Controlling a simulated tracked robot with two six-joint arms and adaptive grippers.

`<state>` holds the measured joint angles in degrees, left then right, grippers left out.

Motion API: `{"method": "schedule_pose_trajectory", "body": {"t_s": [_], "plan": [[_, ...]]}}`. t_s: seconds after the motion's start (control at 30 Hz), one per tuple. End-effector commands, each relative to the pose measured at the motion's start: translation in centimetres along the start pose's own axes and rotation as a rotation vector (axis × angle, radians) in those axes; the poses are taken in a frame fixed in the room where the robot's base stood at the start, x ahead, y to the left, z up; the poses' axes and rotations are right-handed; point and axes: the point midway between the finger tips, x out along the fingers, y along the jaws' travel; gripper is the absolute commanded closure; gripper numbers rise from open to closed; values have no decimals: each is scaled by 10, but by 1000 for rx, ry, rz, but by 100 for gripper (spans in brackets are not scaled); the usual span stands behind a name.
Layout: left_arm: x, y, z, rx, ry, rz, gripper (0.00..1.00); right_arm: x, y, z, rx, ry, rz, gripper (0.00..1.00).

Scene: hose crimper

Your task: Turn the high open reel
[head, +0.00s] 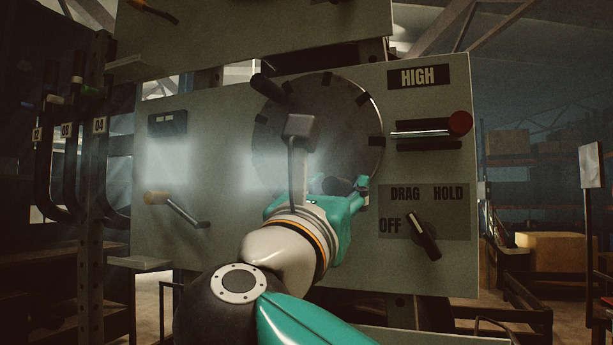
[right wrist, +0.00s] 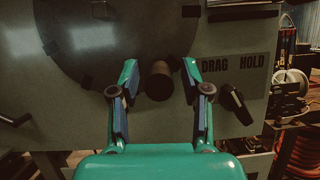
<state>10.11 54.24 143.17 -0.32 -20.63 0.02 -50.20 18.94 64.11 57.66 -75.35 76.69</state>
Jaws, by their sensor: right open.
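The high reel is a large dark grey disc (head: 345,120) with black marks around its rim, on the grey panel under a HIGH label (head: 419,77). A dark peg (head: 264,86) sticks out at its upper left rim. A dark round handle (right wrist: 158,82) stands out low on the disc in the right wrist view. My right gripper (right wrist: 159,76) is open, with one teal finger on each side of this handle and visible gaps. In the head view the gripper (head: 341,187) is at the disc's lower edge, partly hidden by my wrist. My left gripper is out of view.
A black selector knob (head: 424,238) sits right of the reel by DRAG, HOLD and OFF labels. A red-tipped lever (head: 459,123) is above it. A yellow-ended lever (head: 177,208) is at the panel's lower left. Black hoses (head: 70,150) hang at the far left.

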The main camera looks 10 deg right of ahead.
Motion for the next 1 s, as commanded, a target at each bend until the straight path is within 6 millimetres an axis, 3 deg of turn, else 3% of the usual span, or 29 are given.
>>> {"method": "schedule_pose_trajectory", "body": {"t_s": [0.33, 0.6, 0.63, 1.0], "plan": [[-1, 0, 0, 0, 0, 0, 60, 3, 1, 0, 1, 0, 2, 53], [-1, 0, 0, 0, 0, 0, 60, 3, 1, 0, 1, 0, 2, 98], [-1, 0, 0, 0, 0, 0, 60, 3, 1, 0, 1, 0, 2, 100], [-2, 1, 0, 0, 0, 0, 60, 2, 3, 0, -3, 0, 9, 100]]}}
